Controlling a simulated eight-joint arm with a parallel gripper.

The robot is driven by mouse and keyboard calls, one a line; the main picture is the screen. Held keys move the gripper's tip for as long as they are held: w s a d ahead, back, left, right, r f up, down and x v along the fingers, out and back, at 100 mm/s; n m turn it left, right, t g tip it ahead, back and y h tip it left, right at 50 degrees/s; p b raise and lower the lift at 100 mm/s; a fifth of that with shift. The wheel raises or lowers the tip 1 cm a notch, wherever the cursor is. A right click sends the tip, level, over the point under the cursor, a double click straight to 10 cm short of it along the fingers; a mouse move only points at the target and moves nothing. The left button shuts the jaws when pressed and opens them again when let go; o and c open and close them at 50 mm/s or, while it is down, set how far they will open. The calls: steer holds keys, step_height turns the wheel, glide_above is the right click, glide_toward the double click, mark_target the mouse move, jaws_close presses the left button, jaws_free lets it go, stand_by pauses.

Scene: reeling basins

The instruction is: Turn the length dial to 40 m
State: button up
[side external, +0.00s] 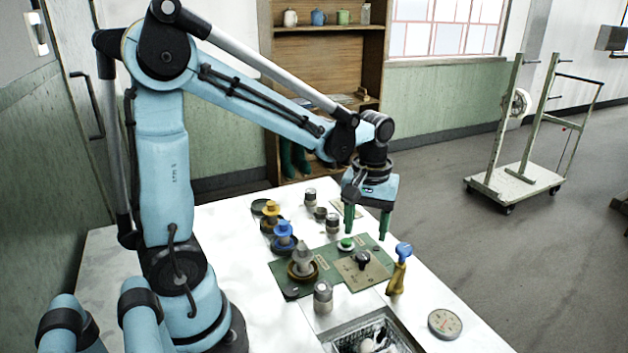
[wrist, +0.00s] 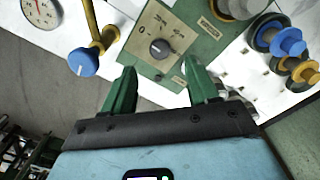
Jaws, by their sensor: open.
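The length dial is a black knob (wrist: 160,48) on a beige scale plate (wrist: 138,38). In the side view the dial (side external: 362,259) sits on the beige plate (side external: 345,274) at the right part of a green panel (side external: 325,283). The scale marks are too small to read surely, apart from a 0. My gripper (side external: 367,227) is above the panel, pointing down, with its green fingers apart and nothing between them. In the wrist view the open fingers (wrist: 158,92) lie below the dial, apart from it.
A blue-topped yellow handle (side external: 398,270) stands right of the panel, with a round gauge (side external: 445,323) beyond it. A basin (side external: 368,338) is at the front edge.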

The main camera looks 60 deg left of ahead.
mark_target(363, 255)
steer(key=shift+f, duration=3.2)
steer(key=c, duration=1)
steer(key=shift+c, duration=0.2)
